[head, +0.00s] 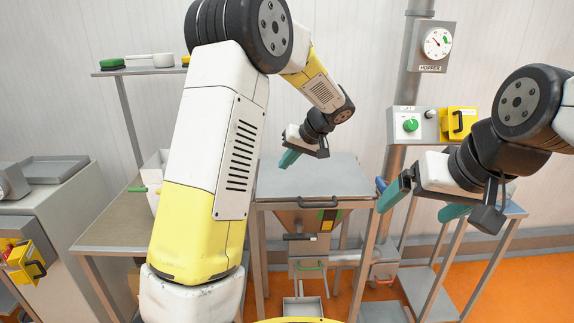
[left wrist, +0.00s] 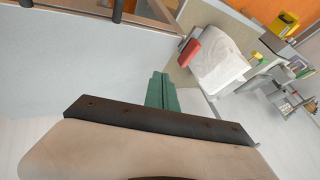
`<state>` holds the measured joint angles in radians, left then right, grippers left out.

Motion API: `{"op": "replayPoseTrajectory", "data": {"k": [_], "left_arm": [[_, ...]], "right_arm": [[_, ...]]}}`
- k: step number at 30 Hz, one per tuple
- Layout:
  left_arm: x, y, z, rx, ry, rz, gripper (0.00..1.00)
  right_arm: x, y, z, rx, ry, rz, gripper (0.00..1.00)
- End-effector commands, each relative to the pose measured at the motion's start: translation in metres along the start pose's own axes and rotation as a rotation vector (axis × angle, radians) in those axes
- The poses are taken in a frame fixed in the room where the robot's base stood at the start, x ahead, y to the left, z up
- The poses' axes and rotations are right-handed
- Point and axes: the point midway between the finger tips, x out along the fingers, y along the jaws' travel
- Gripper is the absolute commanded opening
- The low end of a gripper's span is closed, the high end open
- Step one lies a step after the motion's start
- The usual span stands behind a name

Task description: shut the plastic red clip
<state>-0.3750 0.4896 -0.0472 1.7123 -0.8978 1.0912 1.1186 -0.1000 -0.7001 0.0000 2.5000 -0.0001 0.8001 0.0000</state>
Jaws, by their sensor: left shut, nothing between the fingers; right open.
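A red clip-like piece (left wrist: 189,53) shows in the left wrist view at the edge of a white, bag-like object (left wrist: 221,70). Whether it is open or shut is too small to tell. I cannot make it out in the head view. My left gripper (head: 288,158) is shut and empty above the grey-topped hopper; its green fingers (left wrist: 162,91) are together in the left wrist view, apart from the red piece. My right gripper (head: 424,202) is open and empty at the right, with its teal fingers spread.
The grey hopper lid (head: 312,178) with a dark handle lies below my left gripper. A side table (head: 105,228) stands at the left, partly behind my left arm. A post with a control panel (head: 408,125) and a gauge (head: 437,43) rises behind. Orange floor (head: 520,275) is clear at right.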

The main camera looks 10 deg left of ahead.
Motion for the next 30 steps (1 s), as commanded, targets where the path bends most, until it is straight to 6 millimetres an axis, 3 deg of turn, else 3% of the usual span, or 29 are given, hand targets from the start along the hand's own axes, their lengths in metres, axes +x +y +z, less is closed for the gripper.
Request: {"op": "replayPoseTrajectory", "data": {"k": [12,19,30], "left_arm": [[0.087,-0.003,0.001,-0.001,-0.003,-0.002,0.00],[0.098,-0.031,0.001,-0.001,-0.002,-0.001,0.00],[0.101,-0.036,0.000,0.001,-0.001,-0.001,0.00]], "right_arm": [[0.000,0.000,0.000,0.000,0.000,0.000,0.94],[0.000,0.000,0.000,0.000,0.000,0.000,0.94],[0.000,0.000,0.000,0.000,0.000,0.000,0.94]]}}
